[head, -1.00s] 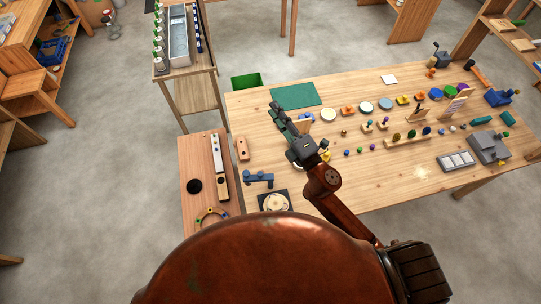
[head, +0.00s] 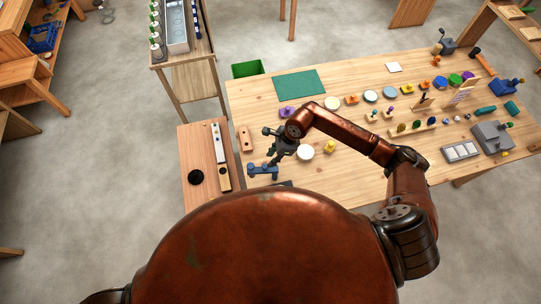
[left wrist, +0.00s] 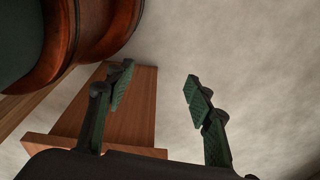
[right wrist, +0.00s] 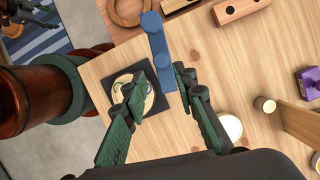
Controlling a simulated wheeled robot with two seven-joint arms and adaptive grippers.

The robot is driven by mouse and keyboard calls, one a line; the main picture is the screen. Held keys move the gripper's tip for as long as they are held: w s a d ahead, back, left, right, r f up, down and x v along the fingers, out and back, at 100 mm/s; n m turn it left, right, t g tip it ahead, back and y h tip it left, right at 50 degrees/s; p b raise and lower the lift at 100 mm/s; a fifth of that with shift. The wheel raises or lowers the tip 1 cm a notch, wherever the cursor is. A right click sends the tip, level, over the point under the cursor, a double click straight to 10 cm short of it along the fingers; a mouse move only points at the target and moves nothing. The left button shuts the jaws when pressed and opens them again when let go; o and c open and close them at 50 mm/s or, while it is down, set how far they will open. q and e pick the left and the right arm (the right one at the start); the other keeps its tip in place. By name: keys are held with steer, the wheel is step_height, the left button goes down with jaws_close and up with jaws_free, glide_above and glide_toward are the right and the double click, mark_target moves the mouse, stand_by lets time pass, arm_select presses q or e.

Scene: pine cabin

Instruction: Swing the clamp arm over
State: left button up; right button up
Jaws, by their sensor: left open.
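The blue clamp (head: 262,170) lies near the left front corner of the large table. In the right wrist view its long blue bar (right wrist: 155,40) runs from the top down towards my fingers, its lower end beside a black square plate with a pale disc (right wrist: 118,78). My right gripper (head: 270,148) is open just above the clamp; in the right wrist view its fingertips (right wrist: 160,82) stand either side of the bar's lower end. Contact cannot be told. My left gripper (left wrist: 158,80) is open and empty in the left wrist view, above the floor and a wooden surface.
A side bench (head: 203,140) with a black disc (head: 196,177) adjoins the table's left. A white disc (head: 305,152) and a yellow piece (head: 330,146) lie right of my right gripper. A green mat (head: 300,83) lies behind. Several small items fill the table's right.

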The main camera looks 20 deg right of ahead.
mark_target(266, 166)
steer(key=b+x, duration=0.1)
steer(key=x, duration=0.1)
steer(key=b+x, duration=0.2)
steer(key=x, duration=0.1)
steer(key=b+x, duration=0.1)
steer(key=x, duration=0.1)
steer(key=shift+w+d+f+b, duration=0.1)
steer(key=shift+d+f+b, duration=0.05)
steer(key=shift+f+b, duration=0.3)
steer(key=shift+r, duration=0.15)
steer(key=c, duration=0.5)
steer(key=s+d+n+g+h, duration=0.1)
steer(key=n, duration=0.6)
steer(key=s+d+n+g+h, duration=0.1)
steer(key=s+n+g, duration=0.1)
steer(key=n, duration=0.4)
steer(key=s+d+n+g+h, duration=0.1)
steer(key=d+n+h, duration=0.1)
steer(key=n, duration=0.5)
steer(key=shift+s+n+g, duration=0.2)
steer(key=shift+n+g, duration=0.1)
steer(key=shift+g, duration=0.1)
steer(key=o, duration=0.8)
arm_select(q)
steer(key=f, duration=0.4)
steer(key=shift+a+f, duration=0.3)
steer(key=shift+a, duration=0.05)
arm_select(e)
steer(key=shift+o, duration=0.4)
steer(key=shift+s+a, duration=0.1)
